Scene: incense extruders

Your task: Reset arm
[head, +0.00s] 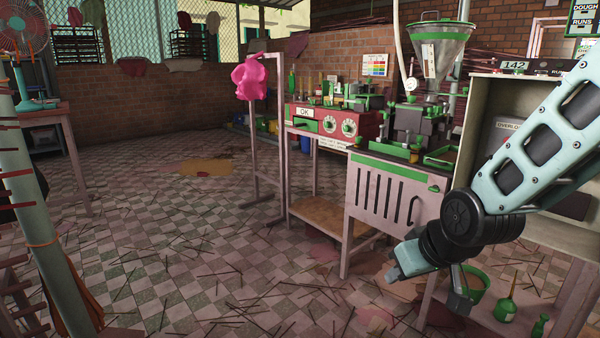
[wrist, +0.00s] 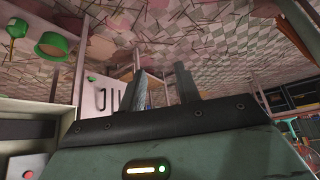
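My arm comes in from the right in the head view and bends down at a black joint. My gripper's two grey fingers show in the wrist view (wrist: 163,82). They stand apart with a gap between them, and I see nothing held there. The wrist end hangs in front of the pale slotted cabinet (head: 392,202), above a low shelf. In the head view, the fingers are hard to make out.
A low shelf holds a green-rimmed bowl (head: 467,283) and a green oil can (head: 506,308) near my wrist. The red control box (head: 336,122) and metal hopper (head: 442,52) stand behind. A pink cloth (head: 250,77) hangs on a post. Thin sticks litter the open checkered floor.

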